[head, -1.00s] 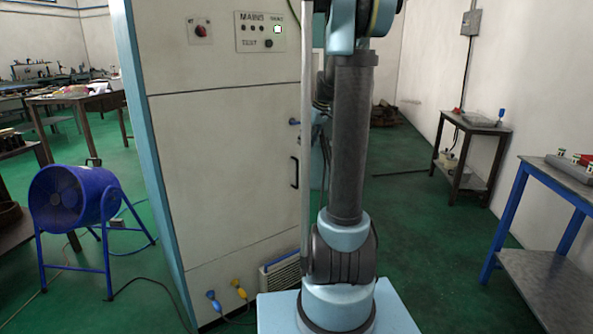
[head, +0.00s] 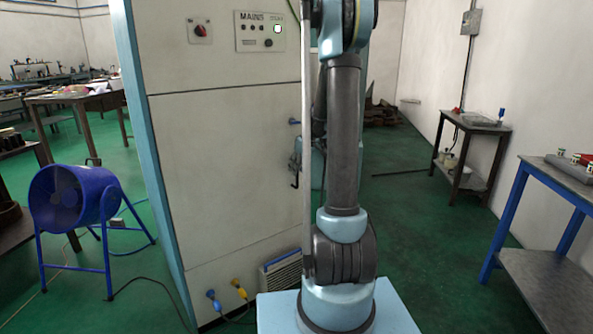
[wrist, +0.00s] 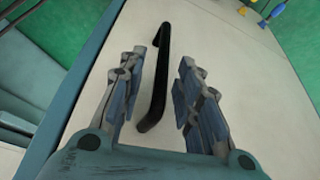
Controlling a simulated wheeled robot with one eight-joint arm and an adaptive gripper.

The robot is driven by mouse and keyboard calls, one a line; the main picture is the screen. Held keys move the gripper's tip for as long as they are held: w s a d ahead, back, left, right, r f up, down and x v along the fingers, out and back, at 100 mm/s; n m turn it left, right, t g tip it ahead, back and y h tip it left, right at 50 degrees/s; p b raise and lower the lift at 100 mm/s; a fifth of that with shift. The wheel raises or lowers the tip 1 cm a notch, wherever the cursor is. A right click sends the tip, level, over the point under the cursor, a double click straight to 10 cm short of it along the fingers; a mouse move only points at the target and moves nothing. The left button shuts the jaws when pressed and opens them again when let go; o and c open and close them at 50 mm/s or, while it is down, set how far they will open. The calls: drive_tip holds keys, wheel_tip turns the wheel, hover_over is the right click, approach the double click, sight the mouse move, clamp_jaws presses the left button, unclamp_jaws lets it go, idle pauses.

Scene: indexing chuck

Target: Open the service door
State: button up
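The service door is the large pale front panel (head: 225,160) of a tall cabinet in the head view, and it looks closed. Its black bar handle (head: 294,184) is mostly hidden behind my gripper (head: 297,160), only the lower end showing. In the wrist view my gripper (wrist: 162,58) is open, with one finger on each side of the black handle (wrist: 155,90). The handle runs lengthwise between the fingers, nearer the left one, with a visible gap on the right. I cannot tell if either finger touches it. The pale door panel (wrist: 225,50) lies behind.
Above the door are a red switch (head: 201,31) and a mains panel (head: 260,31). Blue and yellow plugs (head: 240,290) hang below, beside a grey vented box (head: 281,273). A blue fan (head: 70,197) stands left. Green floor is open between the cabinet and the right-hand tables.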

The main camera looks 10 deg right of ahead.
drive_tip(key=shift+w+f, duration=0.1)
drive_tip(key=shift+f, duration=0.2)
drive_tip(key=shift+c, duration=0.2)
drive_tip(key=shift+a, duration=0.1)
clamp_jaws()
